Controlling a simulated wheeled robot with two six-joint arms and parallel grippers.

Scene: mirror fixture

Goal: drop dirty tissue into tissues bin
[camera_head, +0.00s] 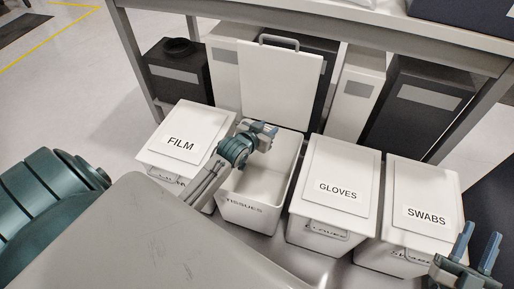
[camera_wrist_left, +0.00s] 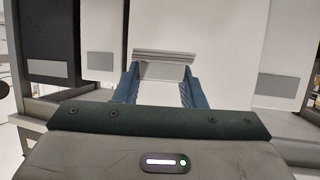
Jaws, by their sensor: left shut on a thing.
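The tissues bin (camera_head: 256,212) is a white open-topped box marked TISSUES, with its white lid (camera_head: 285,85) standing upright at its back and the handle on top. My left gripper (camera_head: 267,131) is over the bin's open mouth, in front of the lid. In the left wrist view its blue fingers stand apart, shut on a pale, flat folded piece with grey lines, which looks like the dirty tissue (camera_wrist_left: 164,56). The tissue is hard to make out in the head view. My right gripper (camera_head: 481,233) is open and empty at the lower right, by the swabs bin.
The closed film bin (camera_head: 180,143) stands left of the tissues bin. The closed gloves bin (camera_head: 337,190) and swabs bin (camera_head: 424,212) stand to its right. Behind them, black and white containers stand under a grey-framed table (camera_head: 300,35). Open floor (camera_head: 85,95) lies at the left.

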